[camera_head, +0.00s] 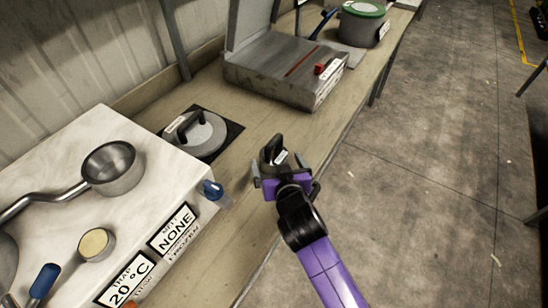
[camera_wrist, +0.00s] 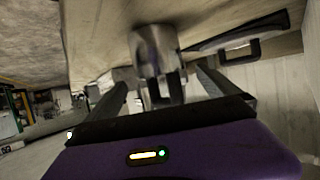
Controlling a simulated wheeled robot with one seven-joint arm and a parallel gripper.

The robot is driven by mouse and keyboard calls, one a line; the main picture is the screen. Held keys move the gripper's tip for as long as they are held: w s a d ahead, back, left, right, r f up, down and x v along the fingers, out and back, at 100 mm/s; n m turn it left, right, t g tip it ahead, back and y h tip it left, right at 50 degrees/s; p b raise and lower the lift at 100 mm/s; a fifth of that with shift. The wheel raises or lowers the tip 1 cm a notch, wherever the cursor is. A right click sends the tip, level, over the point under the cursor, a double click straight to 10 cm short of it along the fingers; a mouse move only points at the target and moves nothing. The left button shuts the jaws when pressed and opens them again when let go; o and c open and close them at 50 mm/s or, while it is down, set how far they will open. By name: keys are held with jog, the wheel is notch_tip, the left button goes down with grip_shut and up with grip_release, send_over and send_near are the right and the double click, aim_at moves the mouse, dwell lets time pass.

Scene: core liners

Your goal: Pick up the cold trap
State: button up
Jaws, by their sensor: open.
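A small metal cylinder (camera_head: 273,150) with a black handle and a white label stands on the bench near its front edge; I take it to be the cold trap. My gripper (camera_head: 278,164), purple with grey fingers, is open right at it. In the wrist view the shiny cylinder (camera_wrist: 153,45) and its dark handle show between and just beyond the two spread fingers (camera_wrist: 162,82). I cannot tell whether a finger touches it. The gripper hides its lower part in the head view.
A white-topped box (camera_head: 65,150) with a steel pan (camera_head: 115,165) and displays stands at left. A round grey lid (camera_head: 202,135) with a black handle lies on a black mat. A grey metal case (camera_head: 285,72) and a green-rimmed pot (camera_head: 360,25) stand farther back. Open floor lies at right.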

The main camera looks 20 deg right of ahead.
aim_at(274, 156)
jog(key=shift+x, duration=1.8)
jog(key=c, duration=2)
jog(key=shift+r, duration=0.1)
jog(key=shift+r, duration=0.1)
